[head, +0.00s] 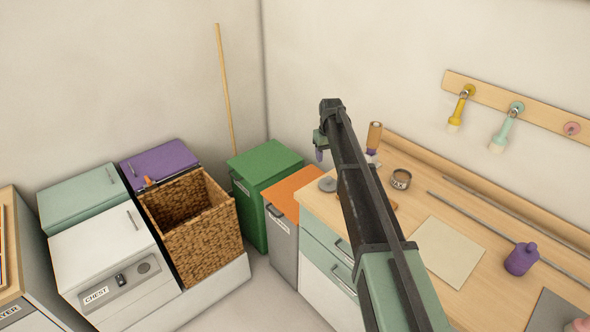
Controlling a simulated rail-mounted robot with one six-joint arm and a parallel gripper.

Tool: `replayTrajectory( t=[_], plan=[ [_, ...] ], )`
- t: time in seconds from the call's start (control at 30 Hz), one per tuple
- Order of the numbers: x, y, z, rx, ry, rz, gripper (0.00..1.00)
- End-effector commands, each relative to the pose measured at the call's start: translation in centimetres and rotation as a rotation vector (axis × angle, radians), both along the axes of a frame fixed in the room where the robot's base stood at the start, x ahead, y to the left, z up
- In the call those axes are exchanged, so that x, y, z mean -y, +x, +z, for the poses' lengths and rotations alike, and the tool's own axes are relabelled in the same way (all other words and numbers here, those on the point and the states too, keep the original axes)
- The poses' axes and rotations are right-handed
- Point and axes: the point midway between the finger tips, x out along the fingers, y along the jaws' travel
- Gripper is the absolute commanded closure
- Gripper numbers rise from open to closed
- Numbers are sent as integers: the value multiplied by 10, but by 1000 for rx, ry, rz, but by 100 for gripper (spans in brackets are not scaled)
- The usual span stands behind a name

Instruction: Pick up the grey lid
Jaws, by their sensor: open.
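The grey lid (327,184) is a small round disc lying flat near the left corner of the wooden counter, close to its edge. My gripper (319,154) hangs at the end of my arm, above and slightly left of the lid in the picture. It is open, with nothing seen in it, and shows apart from the lid. Only a small part of the gripper shows, so the gap between its fingers is hard to make out. My arm hides part of the counter just right of the lid.
Left of the counter are an orange-topped bin (290,195) and a green bin (264,162).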

Motion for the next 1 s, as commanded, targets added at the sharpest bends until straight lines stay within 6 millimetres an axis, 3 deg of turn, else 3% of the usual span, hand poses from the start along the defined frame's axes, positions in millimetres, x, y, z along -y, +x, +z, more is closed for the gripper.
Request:
replayTrajectory(
  t=[0.17,0.47,0.67,0.9,1.0],
  plan=[
    [0,-1,-4,0,0,28,48],
    [1,-1,-59,0,0,27,48],
    [1,-1,-60,0,0,27,48],
    [6,-3,-106,0,0,26,48],
    [6,-3,-113,0,0,26,48]
  ],
)
